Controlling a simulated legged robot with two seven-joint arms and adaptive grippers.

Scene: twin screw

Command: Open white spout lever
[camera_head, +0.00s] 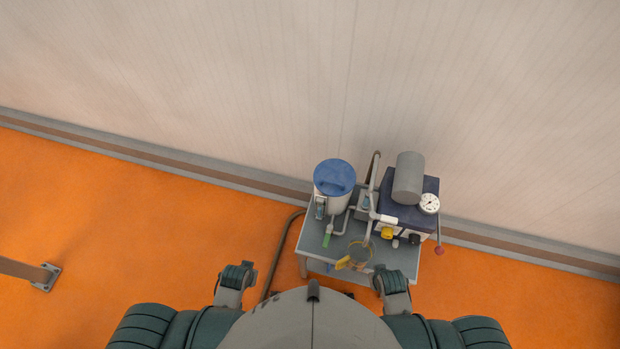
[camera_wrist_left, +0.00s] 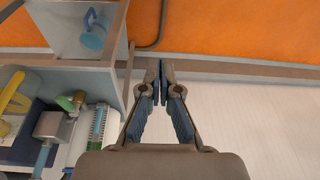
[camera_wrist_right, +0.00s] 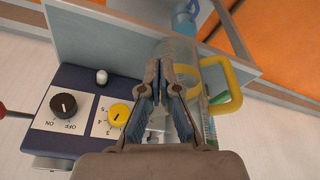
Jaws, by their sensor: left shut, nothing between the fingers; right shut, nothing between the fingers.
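A white pipe piece (camera_head: 384,218) sits at the top of the spout, beside the dark blue control box (camera_head: 426,188) in the head view. It is too small to tell whether it is the spout lever or how it is set. Below the spout stands a clear pitcher (camera_head: 362,254) with a yellow handle; the handle also shows in the right wrist view (camera_wrist_right: 238,82). My left gripper (camera_wrist_left: 160,82) is shut and empty, beside the table. My right gripper (camera_wrist_right: 168,75) is shut and empty, with the pitcher just beyond its fingertips. The right fingers hide part of the table.
The grey table (camera_head: 404,262) stands near the wall. It carries a blue-lidded tank (camera_head: 335,180), a grey cylinder (camera_head: 408,178) and a gauge (camera_head: 429,203). The box has a yellow dial (camera_wrist_right: 118,114) and a black dial (camera_wrist_right: 64,106).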

